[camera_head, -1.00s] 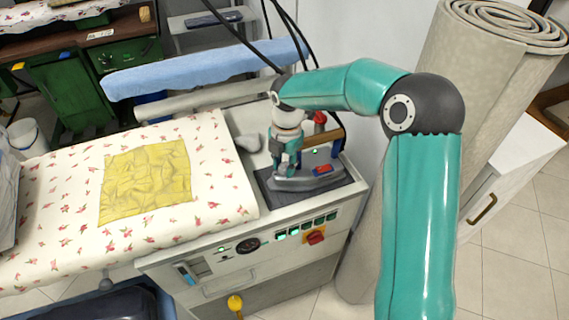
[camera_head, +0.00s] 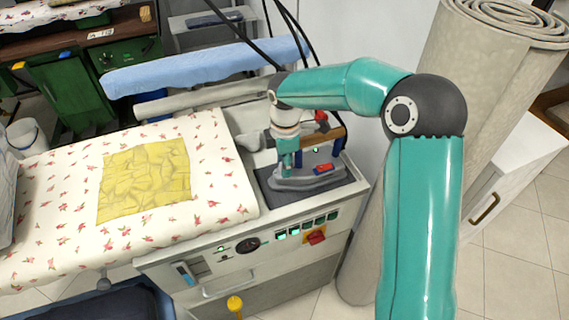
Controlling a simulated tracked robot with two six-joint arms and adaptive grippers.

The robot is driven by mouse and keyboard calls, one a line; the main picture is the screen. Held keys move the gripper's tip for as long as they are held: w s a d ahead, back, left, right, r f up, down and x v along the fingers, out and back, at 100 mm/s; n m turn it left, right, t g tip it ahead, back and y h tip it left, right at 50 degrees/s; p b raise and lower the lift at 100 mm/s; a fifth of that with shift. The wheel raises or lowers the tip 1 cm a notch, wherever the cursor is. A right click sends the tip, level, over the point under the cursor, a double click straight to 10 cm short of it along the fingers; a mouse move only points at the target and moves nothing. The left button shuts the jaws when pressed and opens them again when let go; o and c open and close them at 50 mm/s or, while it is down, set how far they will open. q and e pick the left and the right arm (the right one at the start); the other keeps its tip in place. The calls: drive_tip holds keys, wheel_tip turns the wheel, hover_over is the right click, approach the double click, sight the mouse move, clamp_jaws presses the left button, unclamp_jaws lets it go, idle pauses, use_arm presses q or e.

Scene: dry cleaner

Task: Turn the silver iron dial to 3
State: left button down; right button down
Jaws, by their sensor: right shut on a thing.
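The silver iron (camera_head: 310,180) rests flat on a dark pad (camera_head: 325,193) at the right end of the ironing station. It has a wooden handle, a blue rear part and a red switch on its body. My right gripper (camera_head: 287,168) points straight down onto the left part of the iron. It is shut on the iron's dial, which the fingers hide, so the dial's setting cannot be read. My left gripper is not in view.
Dark hoses hang down behind my right wrist. A control panel (camera_head: 270,240) faces front. A large rolled carpet (camera_head: 475,90) stands at the right.

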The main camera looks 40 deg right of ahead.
drive_tip(key=shift+w+m, duration=0.1)
drive_tip(key=shift+m, duration=1.5)
drive_tip(key=c, duration=0.8)
unclamp_jaws()
drive_tip(key=shift+c, duration=0.2)
wheel_tip(320, 180, up, 12)
drive_tip(key=shift+s+a, duration=0.2)
drive_tip(key=shift+s, duration=0.05)
